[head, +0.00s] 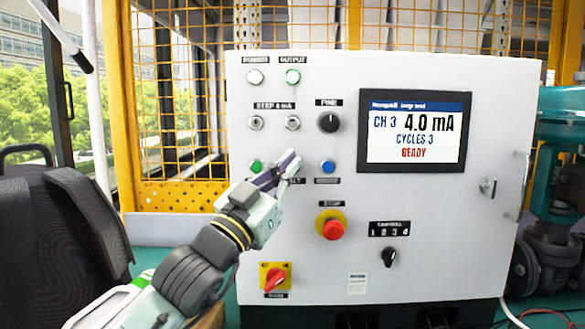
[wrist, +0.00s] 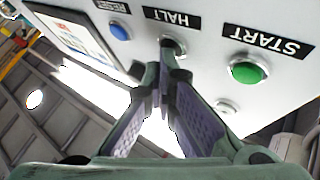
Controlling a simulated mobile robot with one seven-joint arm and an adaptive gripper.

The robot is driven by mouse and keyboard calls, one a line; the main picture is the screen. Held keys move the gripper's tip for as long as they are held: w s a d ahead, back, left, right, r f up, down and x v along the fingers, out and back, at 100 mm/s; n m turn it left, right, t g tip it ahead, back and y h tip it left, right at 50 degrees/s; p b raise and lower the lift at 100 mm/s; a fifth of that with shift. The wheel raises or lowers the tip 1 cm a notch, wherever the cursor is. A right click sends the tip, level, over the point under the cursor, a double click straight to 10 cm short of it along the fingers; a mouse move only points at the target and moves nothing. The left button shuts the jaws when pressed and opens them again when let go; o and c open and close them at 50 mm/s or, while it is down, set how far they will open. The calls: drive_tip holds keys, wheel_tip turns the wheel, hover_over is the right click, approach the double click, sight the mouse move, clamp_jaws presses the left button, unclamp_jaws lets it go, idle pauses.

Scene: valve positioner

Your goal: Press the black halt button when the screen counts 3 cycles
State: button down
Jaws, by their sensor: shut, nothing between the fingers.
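The screen (head: 414,131) on the white panel reads "CH 3", "4.0 mA", "CYCLES 3" and "READY" in red. My gripper (head: 290,160) is shut and empty, its tips at the panel between the green and blue buttons. In the head view it hides the halt button. In the wrist view the black halt button (wrist: 178,46) shows under the HALT label, partly behind the tips of my gripper (wrist: 166,58). The tips are at the button; I cannot tell whether they touch it or whether it is pushed in.
The green START button (wrist: 246,70) and the blue button (head: 327,167) flank the halt button. Below are a red stop button on yellow (head: 332,228), a small black selector (head: 389,257) and a red rotary switch (head: 275,278). A dark seat (head: 65,230) stands at left.

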drive_tip(key=shift+s, duration=0.1)
drive_tip(key=shift+s+b, duration=0.35)
drive_tip(key=shift+s, duration=0.35)
drive_tip(key=s+b, duration=0.1)
drive_tip(key=s, duration=0.4)
idle(0.8)
